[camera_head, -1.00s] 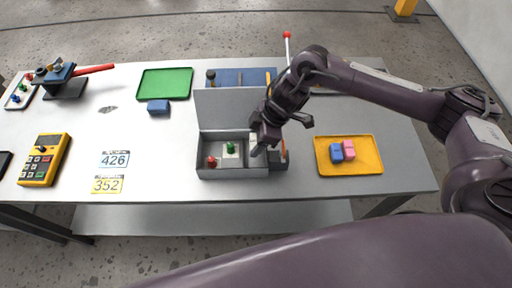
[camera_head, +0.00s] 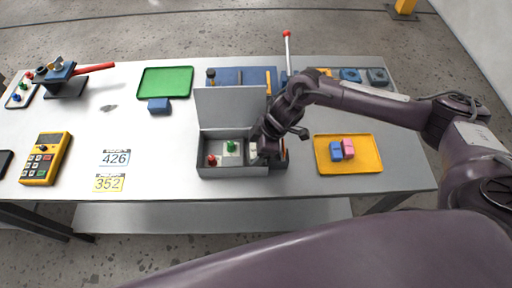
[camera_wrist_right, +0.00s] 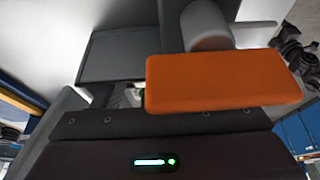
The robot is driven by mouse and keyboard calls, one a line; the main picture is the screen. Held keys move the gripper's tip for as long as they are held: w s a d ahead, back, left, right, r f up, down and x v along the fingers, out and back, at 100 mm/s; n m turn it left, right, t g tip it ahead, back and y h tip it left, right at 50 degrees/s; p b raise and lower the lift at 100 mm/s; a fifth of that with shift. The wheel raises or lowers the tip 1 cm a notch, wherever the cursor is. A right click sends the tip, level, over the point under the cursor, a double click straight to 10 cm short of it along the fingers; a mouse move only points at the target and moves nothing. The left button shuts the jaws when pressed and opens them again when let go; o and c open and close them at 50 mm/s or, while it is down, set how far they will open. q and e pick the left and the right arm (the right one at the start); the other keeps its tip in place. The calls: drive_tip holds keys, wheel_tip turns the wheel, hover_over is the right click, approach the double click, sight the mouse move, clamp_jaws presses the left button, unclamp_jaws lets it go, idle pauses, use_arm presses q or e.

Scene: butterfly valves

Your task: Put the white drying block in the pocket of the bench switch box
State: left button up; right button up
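The bench switch box (camera_head: 214,173) is a grey box with its lid (camera_head: 231,106) standing open at the back. My right gripper (camera_head: 264,153) points down at the box's right end. A small white piece, seemingly the white drying block (camera_head: 253,150), shows just left of its fingers, low in the box. The fingers and the pocket are mostly hidden, so I cannot tell whether they grip it. In the wrist view an orange switch handle (camera_wrist_right: 222,80) covers much of the box. My left gripper is not in view.
A yellow tray (camera_head: 372,164) with blue and pink blocks stands right of the box. A green tray (camera_head: 165,83) and a blue block (camera_head: 158,106) lie behind left. A yellow meter (camera_head: 45,158) lies far left. A red-tipped lever (camera_head: 287,50) rises behind.

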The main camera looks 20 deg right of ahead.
drive_tip(key=shift+o, duration=0.6)
drive_tip(key=shift+r, duration=0.1)
drive_tip(key=shift+r, duration=0.2)
drive_tip(key=b+v, duration=0.1)
drive_tip(key=v, duration=1)
drive_tip(key=shift+d+r, duration=0.25)
drive_tip(key=shift+r, duration=0.05)
drive_tip(key=shift+s, duration=0.1)
